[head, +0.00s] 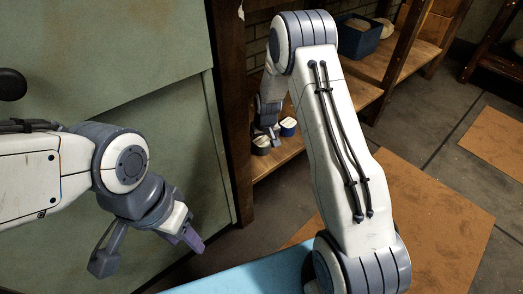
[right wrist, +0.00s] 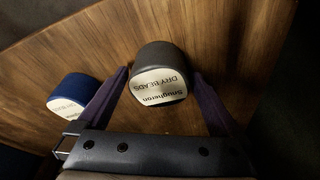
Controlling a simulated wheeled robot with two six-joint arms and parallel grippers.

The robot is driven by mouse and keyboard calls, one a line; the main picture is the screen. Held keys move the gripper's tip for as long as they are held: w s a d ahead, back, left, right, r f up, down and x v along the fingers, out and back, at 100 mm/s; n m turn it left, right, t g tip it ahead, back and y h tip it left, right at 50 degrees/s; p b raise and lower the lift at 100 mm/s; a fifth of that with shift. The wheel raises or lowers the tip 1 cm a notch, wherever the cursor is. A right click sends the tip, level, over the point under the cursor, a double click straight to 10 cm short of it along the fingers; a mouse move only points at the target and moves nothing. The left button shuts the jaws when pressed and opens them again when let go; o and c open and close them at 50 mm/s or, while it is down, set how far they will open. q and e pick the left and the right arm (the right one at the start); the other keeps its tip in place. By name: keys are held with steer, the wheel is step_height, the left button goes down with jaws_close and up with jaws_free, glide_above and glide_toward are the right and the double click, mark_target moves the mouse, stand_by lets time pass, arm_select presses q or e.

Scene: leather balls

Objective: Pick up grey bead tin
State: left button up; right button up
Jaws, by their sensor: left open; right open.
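The grey bead tin (right wrist: 158,56) stands on a wooden shelf in the right wrist view, its pale label reading "DRY BEADS". It also shows in the head view (head: 260,144), partly covered by my right gripper (head: 268,132). In the right wrist view my right gripper (right wrist: 161,76) is open, with one finger on each side of the grey tin and small gaps visible. Whether the fingertips reach down around the tin is hard to tell. My left gripper (head: 148,248) is open and empty at the lower left, away from the shelf.
A blue tin (right wrist: 67,88) stands left of the grey tin, just outside the left finger; it shows in the head view (head: 288,127). A blue bin (head: 358,40) sits farther along the shelf (head: 279,157). A wooden post (head: 234,120) stands left of the tins.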

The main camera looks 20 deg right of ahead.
steer(key=shift+w+f, duration=0.1)
steer(key=shift+f, duration=0.2)
steer(key=c, duration=1.3)
steer(key=shift+r, duration=0.1)
